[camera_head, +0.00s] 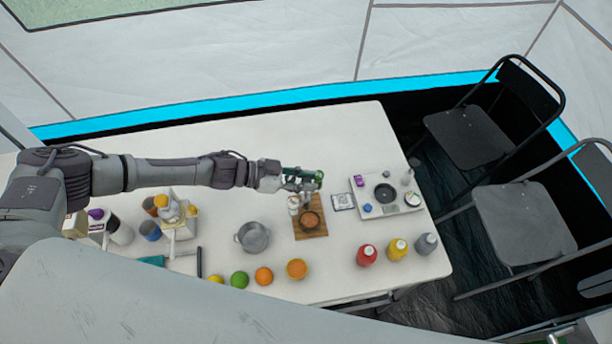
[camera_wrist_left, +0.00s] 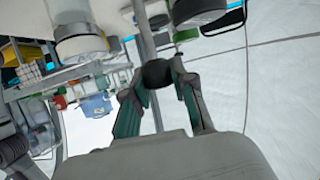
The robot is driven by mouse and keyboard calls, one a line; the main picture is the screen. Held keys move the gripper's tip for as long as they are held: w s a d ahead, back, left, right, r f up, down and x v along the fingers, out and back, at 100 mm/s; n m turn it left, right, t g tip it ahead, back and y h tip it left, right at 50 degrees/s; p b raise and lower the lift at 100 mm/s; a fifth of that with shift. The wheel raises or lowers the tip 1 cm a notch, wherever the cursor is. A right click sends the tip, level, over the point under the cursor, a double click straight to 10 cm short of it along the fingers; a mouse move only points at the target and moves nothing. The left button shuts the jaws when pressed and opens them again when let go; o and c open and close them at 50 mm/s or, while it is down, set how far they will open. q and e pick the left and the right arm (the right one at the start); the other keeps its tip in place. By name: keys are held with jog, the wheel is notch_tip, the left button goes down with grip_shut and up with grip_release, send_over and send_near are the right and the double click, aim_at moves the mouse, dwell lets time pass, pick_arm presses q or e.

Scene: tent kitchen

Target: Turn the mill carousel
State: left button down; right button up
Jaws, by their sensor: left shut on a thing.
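My left gripper (camera_head: 304,180) reaches in from the left over the middle of the table. It hides most of what is under it, so I cannot make out the mill carousel clearly in the head view. In the left wrist view its green-padded fingers (camera_wrist_left: 157,88) are shut on a round black knob (camera_wrist_left: 157,73). A grey post (camera_wrist_left: 145,35) shows just beyond the knob. Pale, round containers (camera_wrist_left: 80,42) show near the post; I cannot tell whether they are mills. My right gripper is not in view.
A wooden board (camera_head: 322,232) with a brown bowl (camera_head: 309,220) lies just below my gripper. A metal pot (camera_head: 253,237) stands left of it, a white tray (camera_head: 402,206) right. Fruit and bottles (camera_head: 367,251) line the front. The table's back stretch is clear.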

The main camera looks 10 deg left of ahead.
pick_arm(q)
jog(key=shift+w+f+m+g+h+b, duration=0.15)
jog(key=shift+m+g+b, duration=0.1)
jog(key=shift+m+g, duration=0.25)
jog(key=shift+w+r+m+g+h+b, duration=0.15)
jog(key=shift+m+g+b, duration=0.1)
jog(key=shift+m+g, duration=0.25)
jog(key=m+g+b, duration=0.1)
jog(key=g+b, duration=0.1)
jog(key=m+g+b, duration=0.2)
jog(key=b, duration=0.1)
jog(key=f+m+g+b, duration=0.1)
jog(key=m+g+b, duration=0.1)
jog(key=shift+s, duration=0.15)
jog(key=m+g+y+b, duration=0.2)
jog(key=m+g+b, duration=0.1)
jog(key=b, duration=0.4)
jog(key=m+g+y+b, duration=0.3)
jog(key=m+g+b, duration=0.1)
jog(key=b, duration=0.3)
jog(key=shift+r, duration=0.15)
jog(key=shift+s+r+m+g+y+b, duration=0.15)
jog(key=shift+m+g+y+b, duration=0.2)
jog(key=shift+m+b, duration=0.35)
jog(key=shift+r+g, duration=0.1)
jog(key=shift+g, duration=0.15)
jog(key=c, duration=0.9)
grip_release()
jog(key=shift+d, duration=0.1)
jog(key=shift+c, duration=0.2)
